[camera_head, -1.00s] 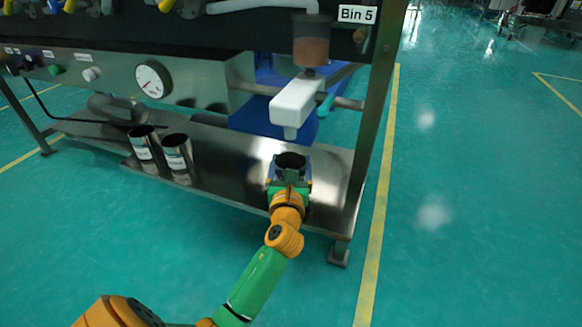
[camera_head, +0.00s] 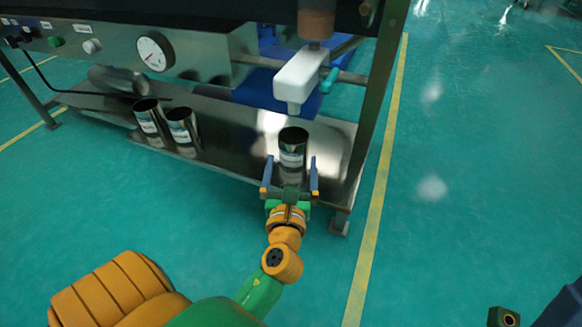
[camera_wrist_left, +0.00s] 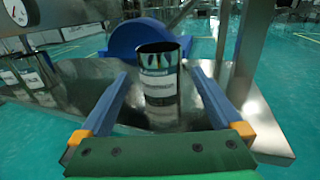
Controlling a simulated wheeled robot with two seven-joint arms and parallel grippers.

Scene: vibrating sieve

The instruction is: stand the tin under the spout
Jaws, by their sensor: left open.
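A metal tin (camera_head: 292,157) with a pale label stands upright on the steel shelf (camera_head: 228,158). It appears below the nozzle of the white spout (camera_head: 297,80), with a gap between; exact depth alignment is hard to tell. My left gripper (camera_head: 291,163) is open on the near side of the tin, a blue finger to each side. In the left wrist view the tin (camera_wrist_left: 159,90) stands at and beyond the open fingertips (camera_wrist_left: 158,74), clear of both. A part of my right arm shows at the lower right corner; its jaws cannot be made out.
Two similar tins, the left one (camera_head: 149,120) and the right one (camera_head: 182,130), stand farther left on the shelf. A frame leg (camera_head: 372,120) rises right of the spout. A gauge (camera_head: 154,53) sits on the panel above. The floor in front is clear.

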